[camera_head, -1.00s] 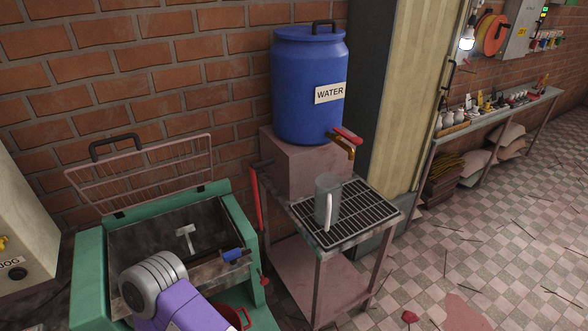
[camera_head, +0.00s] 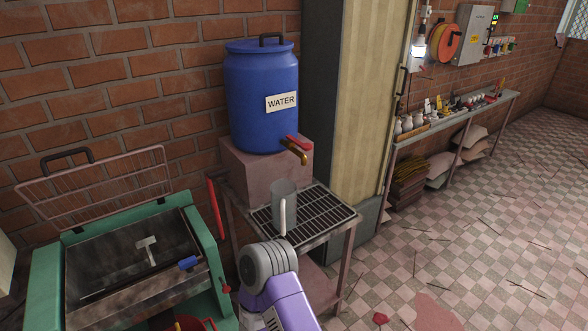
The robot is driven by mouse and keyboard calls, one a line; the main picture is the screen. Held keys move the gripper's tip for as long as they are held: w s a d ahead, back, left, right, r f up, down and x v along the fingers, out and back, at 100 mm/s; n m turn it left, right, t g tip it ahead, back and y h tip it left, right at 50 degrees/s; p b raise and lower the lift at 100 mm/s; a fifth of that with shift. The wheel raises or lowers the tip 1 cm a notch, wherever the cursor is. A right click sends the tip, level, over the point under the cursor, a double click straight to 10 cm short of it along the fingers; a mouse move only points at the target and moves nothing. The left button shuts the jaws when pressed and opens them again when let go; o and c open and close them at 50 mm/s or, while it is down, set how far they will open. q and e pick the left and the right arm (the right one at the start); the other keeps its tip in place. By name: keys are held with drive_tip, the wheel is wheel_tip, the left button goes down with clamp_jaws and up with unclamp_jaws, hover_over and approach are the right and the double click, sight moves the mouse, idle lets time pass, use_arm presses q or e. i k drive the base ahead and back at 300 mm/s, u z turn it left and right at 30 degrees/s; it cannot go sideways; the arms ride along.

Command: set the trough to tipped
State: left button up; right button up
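The trough (camera_head: 95,262) is a dark metal basin in a green machine frame (camera_head: 45,285) at lower left in the head view. It looks roughly level, and its lower front is cut off by the picture edge. A pale T-shaped piece (camera_head: 147,250) shows inside it. A blue grip (camera_head: 189,263) sits at its right front edge. A wire-grid guard (camera_head: 100,188) stands raised behind it. A long red lever (camera_head: 216,208) stands upright at the machine's right side.
A blue water barrel (camera_head: 262,100) with a brass tap stands on a block on a rack (camera_head: 330,222), with a clear jug (camera_head: 283,205) on the rack's grating. A red wheel or rim (camera_head: 190,324) shows below the trough. Checkered floor (camera_head: 480,250) lies open at right.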

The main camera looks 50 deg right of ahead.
sight(93, 263)
drive_tip(key=z, duration=0.8)
drive_tip(key=i, duration=0.45)
